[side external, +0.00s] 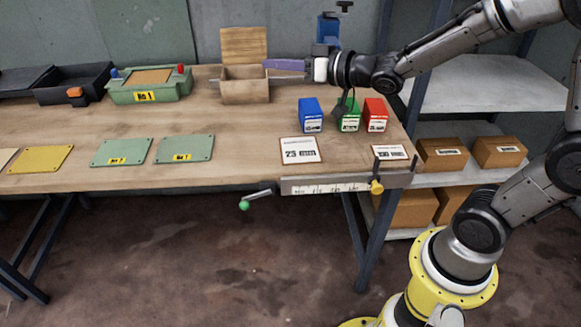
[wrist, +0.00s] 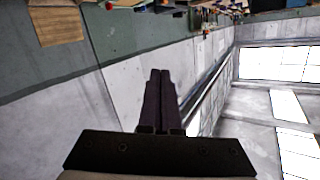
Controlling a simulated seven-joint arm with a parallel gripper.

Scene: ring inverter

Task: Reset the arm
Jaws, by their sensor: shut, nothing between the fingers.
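My gripper (side external: 268,64) is level above the back of the workbench in the side external view, pointing left. Its dark fingers are together and hold nothing. In the wrist view the closed fingers (wrist: 160,98) stand side by side in the middle, with wall and windows beyond them. In the side external view the fingers are in front of or above the open wooden box (side external: 245,90); I cannot tell the exact gap. My arm reaches in from the right.
Blue (side external: 311,115), green (side external: 349,119) and red (side external: 375,115) blocks stand below my wrist. A green case (side external: 150,92) and a dark bin (side external: 70,88) are at the back left. Flat plates (side external: 122,152) lie in front. A shelf (side external: 485,88) with cardboard boxes is on the right.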

